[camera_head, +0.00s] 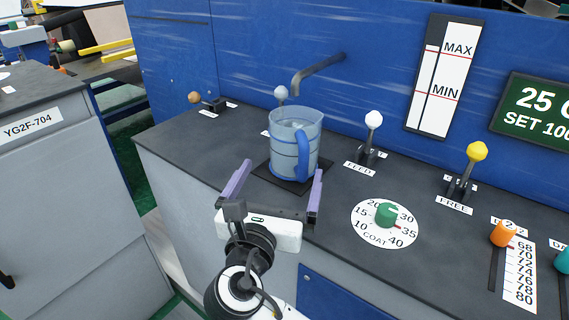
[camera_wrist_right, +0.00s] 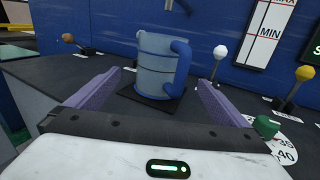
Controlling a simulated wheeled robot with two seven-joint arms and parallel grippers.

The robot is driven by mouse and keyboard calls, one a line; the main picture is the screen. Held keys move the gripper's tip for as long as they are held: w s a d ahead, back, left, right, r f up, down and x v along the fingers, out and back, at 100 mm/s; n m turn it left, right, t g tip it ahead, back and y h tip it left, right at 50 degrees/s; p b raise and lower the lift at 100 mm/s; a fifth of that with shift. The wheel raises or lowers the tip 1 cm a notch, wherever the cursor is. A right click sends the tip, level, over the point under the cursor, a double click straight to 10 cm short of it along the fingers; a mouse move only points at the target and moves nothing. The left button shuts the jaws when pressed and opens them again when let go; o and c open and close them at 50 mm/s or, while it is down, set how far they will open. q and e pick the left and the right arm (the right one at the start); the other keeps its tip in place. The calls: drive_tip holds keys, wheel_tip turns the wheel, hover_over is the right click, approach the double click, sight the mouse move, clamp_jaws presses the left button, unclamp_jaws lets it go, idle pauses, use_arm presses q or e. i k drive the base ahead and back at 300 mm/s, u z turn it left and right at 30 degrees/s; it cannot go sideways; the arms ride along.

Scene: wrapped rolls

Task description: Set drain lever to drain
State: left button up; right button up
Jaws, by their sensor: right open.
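I cannot read which is labelled drain. My right gripper (camera_head: 284,167) is open, its purple fingers in front of and to either side of the blue jug (camera_head: 297,138), holding nothing. In the right wrist view the jug (camera_wrist_right: 158,65) stands upright beyond the fingers. My left gripper is not in view.
The jug stands on a dark square pad below a grey spout (camera_head: 318,72). A green COAT dial (camera_head: 386,214) and an orange slider (camera_head: 503,233) are to the right. A blue wall (camera_head: 230,50) with a MAX/MIN gauge (camera_head: 444,75) rises behind. The counter's left end is mostly clear.

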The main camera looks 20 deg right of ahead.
sight(281, 94)
drive_tip(key=u, duration=0.15)
drive_tip(key=k, duration=0.45)
drive_tip(key=u, duration=0.65)
drive_tip(key=k, duration=0.9)
drive_tip(key=z, duration=0.35)
drive_tip(key=i, duration=1.85)
drive_tip(key=u, duration=0.3)
